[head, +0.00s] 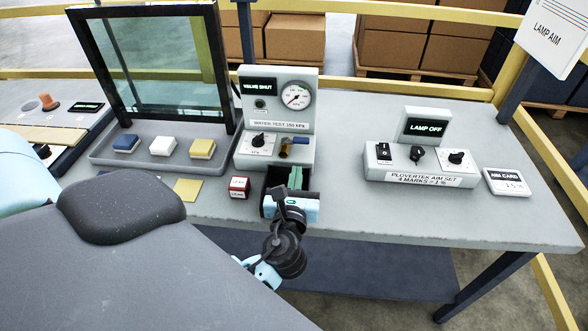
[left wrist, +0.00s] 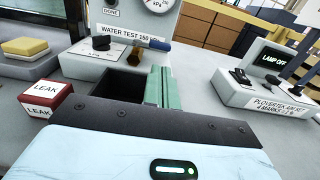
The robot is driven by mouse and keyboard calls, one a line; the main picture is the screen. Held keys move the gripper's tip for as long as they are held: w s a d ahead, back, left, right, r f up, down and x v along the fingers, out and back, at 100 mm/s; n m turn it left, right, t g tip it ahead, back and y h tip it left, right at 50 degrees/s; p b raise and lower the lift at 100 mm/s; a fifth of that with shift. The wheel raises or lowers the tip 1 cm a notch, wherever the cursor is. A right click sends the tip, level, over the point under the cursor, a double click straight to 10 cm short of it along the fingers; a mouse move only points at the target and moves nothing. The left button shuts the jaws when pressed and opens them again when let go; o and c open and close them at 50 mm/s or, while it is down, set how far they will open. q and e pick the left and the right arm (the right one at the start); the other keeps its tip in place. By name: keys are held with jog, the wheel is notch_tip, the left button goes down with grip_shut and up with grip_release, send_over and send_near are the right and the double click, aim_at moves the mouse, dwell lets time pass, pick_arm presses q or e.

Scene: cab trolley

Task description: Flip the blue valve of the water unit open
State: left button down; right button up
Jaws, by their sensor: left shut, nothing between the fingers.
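The grey water unit (head: 245,125) stands on the table, labelled "WATER TEST 150 kPa". Its display (head: 260,86) reads "VALVE SHUT". The blue valve lever (head: 300,140) lies sideways, pointing right from the brass body (head: 285,149) on the unit's lower front. In the left wrist view the blue lever (left wrist: 158,45) shows just beyond the fingertips. My left gripper (head: 296,172) is shut and empty, its green fingers together, in front of and below the lever. The green fingers (left wrist: 160,82) also show in the left wrist view. Whether they touch the valve cannot be told. My right gripper is out of view.
A black knob (head: 259,140) sits left of the valve, below a pressure gauge (head: 296,95). A dark open recess (left wrist: 120,83) lies beside my fingers. A red and white "LEAK" block (head: 239,187) stands left. The lamp unit (head: 422,160) is right, with clear table between.

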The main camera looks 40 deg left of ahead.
aim_at(303, 143)
pick_arm(q)
jog(key=x, duration=0.8)
jog(key=shift+w+a, duration=0.1)
jog(key=shift+w, duration=0.15)
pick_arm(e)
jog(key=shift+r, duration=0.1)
pick_arm(q)
jog(key=shift+w+r+p, duration=0.15)
jog(key=shift+w+p, duration=0.15)
jog(key=shift+p, duration=0.1)
jog(key=shift+w, duration=0.1)
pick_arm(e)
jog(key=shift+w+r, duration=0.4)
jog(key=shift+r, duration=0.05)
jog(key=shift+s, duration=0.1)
